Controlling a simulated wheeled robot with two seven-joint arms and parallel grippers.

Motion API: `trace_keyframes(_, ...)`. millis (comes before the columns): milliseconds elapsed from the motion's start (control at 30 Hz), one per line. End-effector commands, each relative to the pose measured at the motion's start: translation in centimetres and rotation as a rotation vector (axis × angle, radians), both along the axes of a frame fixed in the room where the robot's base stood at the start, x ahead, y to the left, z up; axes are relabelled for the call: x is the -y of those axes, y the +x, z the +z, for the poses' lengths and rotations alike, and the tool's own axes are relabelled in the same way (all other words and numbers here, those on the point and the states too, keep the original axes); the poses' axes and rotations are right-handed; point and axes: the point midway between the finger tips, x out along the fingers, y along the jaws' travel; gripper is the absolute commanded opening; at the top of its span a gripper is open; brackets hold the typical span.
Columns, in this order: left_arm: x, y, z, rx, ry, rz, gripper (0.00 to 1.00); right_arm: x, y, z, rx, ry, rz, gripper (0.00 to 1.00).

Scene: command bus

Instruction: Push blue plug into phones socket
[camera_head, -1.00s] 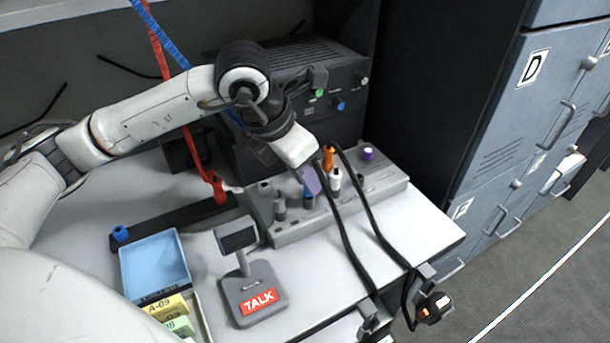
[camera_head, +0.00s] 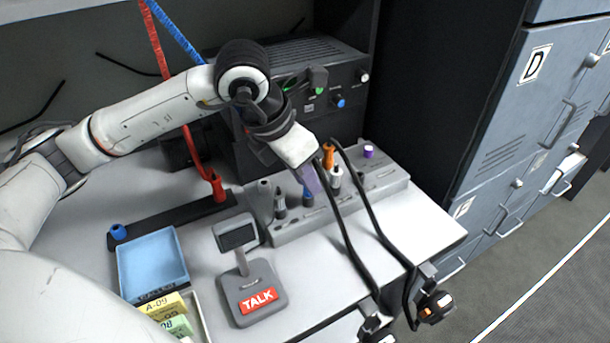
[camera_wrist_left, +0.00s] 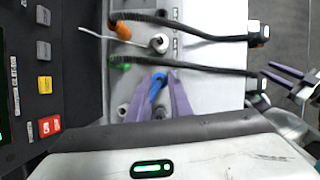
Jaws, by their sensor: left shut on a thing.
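My left gripper (camera_head: 312,186), with purple fingers, reaches down over the grey socket box (camera_head: 385,188) on the desk. In the left wrist view its fingers (camera_wrist_left: 160,82) stand on both sides of the blue plug (camera_wrist_left: 158,88), shut on it. The blue plug (camera_head: 308,196) shows partly below the fingers in the head view; its lower end is hidden, so I cannot tell whether it sits in a socket. The socket labels are too small to read, so I cannot pick out the phones socket. My right gripper (camera_wrist_left: 283,77) shows open and empty at the wrist view's right edge.
An orange plug (camera_head: 328,157), a white plug (camera_head: 336,178) and a purple knob (camera_head: 368,152) stand close by. Black cables (camera_head: 352,240) run beside my gripper to the desk edge. A TALK microphone stand (camera_head: 245,285) and a blue tray (camera_head: 152,262) stand left.

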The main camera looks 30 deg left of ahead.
Motion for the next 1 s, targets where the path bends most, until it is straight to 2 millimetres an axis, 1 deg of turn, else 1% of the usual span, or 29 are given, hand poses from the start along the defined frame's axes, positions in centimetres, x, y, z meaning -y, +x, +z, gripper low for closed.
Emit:
trace_keyframes(400, 0.01, 0.02, -0.61, 0.001, 0.000, 0.000, 0.04, 0.00, 0.01, -0.92, 0.000, 0.000, 0.000, 0.31)
trace_keyframes(900, 0.00, -0.04, -0.67, -0.002, 0.001, 0.000, 0.04, 0.00, 0.01, -0.92, 0.000, 0.000, 0.000, 0.31)
trace_keyframes(933, -0.01, -0.04, -0.68, -0.002, 0.001, 0.000, 0.24, 0.00, 0.01, -0.92, 0.000, 0.000, 0.000, 0.31)
trace_keyframes(1000, -0.01, -0.04, -0.69, -0.002, 0.000, 0.000, 0.35, 0.00, 0.01, -0.92, 0.000, 0.000, 0.000, 0.31)
